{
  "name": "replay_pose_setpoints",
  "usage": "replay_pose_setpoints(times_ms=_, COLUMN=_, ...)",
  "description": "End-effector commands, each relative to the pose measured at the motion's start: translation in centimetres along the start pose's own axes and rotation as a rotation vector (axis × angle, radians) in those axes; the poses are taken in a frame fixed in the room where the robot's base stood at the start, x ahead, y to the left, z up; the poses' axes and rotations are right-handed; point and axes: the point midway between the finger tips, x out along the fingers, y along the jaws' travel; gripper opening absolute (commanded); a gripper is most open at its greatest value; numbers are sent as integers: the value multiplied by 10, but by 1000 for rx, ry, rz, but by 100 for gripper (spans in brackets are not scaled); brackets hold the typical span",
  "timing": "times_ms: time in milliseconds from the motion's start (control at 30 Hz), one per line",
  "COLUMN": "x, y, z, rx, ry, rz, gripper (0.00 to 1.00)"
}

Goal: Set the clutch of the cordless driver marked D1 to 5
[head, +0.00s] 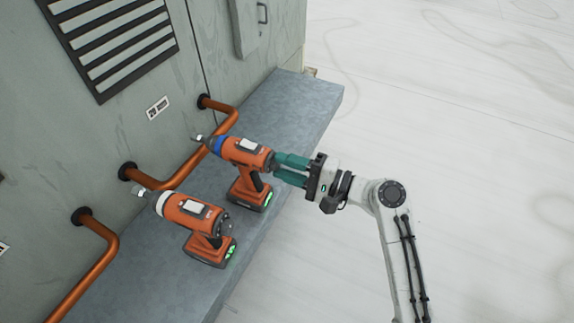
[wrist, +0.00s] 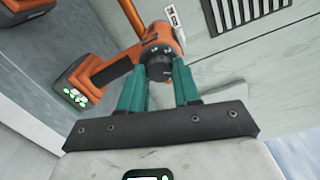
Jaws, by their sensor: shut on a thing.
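Two orange cordless drivers stand upright on the grey ledge. The farther driver (head: 248,152) has a blue collar, and the nearer driver (head: 192,214) has a white collar. I cannot read a D1 mark on either. My gripper (head: 277,166) is at the rear end of the blue-collared driver, its green fingers pointing at it. In the wrist view the fingers are shut on the dark round dial (wrist: 159,67) at the back of that driver (wrist: 122,70). Small pale marks show on the dial, but no number is readable. The fingers hide the dial's sides.
The grey ledge (head: 300,105) runs along a green-grey cabinet wall with a louvred vent (head: 115,40). Copper pipes (head: 98,260) bend out of the wall behind the drivers. The white-collared driver stands close to the held one. The pale floor right of the ledge is clear.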

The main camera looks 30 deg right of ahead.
Motion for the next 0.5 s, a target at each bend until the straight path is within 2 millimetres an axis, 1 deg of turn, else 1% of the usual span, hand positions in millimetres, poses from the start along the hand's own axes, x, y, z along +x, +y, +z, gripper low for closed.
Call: replay_pose_setpoints(times_ms=500, x=0, y=1, z=-1, rx=491, ry=3, rz=1, gripper=2)
